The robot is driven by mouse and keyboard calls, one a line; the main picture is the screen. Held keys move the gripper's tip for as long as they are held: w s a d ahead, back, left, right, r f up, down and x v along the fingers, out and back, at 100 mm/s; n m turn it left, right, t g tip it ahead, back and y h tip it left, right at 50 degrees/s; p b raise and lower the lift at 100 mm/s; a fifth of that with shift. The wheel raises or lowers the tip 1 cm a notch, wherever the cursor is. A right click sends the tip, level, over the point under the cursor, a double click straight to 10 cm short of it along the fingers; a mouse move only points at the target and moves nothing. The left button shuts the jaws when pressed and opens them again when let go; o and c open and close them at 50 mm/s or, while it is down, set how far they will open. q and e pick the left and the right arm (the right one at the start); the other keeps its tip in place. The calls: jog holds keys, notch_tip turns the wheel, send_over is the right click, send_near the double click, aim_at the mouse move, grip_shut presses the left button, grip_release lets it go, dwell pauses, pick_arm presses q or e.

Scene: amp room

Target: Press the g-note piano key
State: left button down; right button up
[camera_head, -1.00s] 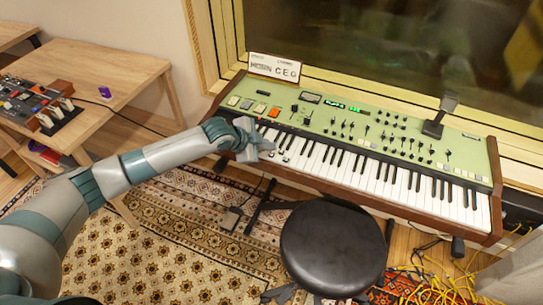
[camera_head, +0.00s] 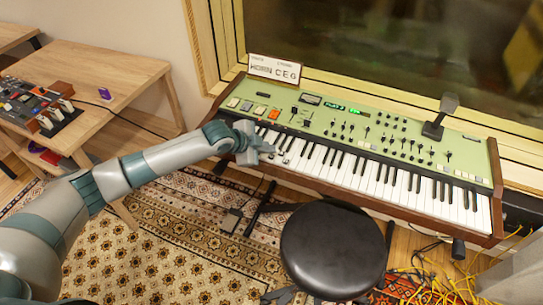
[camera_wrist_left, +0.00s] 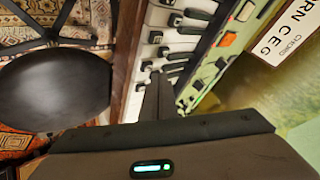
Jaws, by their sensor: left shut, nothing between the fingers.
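The keyboard (camera_head: 350,171) is a green-panelled synthesizer with white and black piano keys. Its keys also show in the wrist view (camera_wrist_left: 143,88). Several white keys at its left end bear small dark marks, too small to read. My left gripper (camera_head: 269,148) is shut and empty, over the left part of the keys. In the wrist view its closed fingers (camera_wrist_left: 158,95) point at the keys. I cannot tell whether the fingertips touch a key or which one is under them. The g-note key cannot be singled out. My right gripper is not in view.
A sign reading "C E G" (camera_head: 274,68) stands behind the keyboard's left end. A black round stool (camera_head: 333,248) stands in front. A wooden table (camera_head: 105,75) with a small device (camera_head: 38,105) is at left. Yellow cables (camera_head: 447,287) lie on the floor at right.

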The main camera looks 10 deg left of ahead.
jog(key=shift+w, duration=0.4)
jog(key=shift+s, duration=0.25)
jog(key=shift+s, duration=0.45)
pick_arm(q)
jog(key=shift+f, duration=0.1)
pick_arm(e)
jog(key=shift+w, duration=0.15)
pick_arm(q)
jog(key=shift+f, duration=0.3)
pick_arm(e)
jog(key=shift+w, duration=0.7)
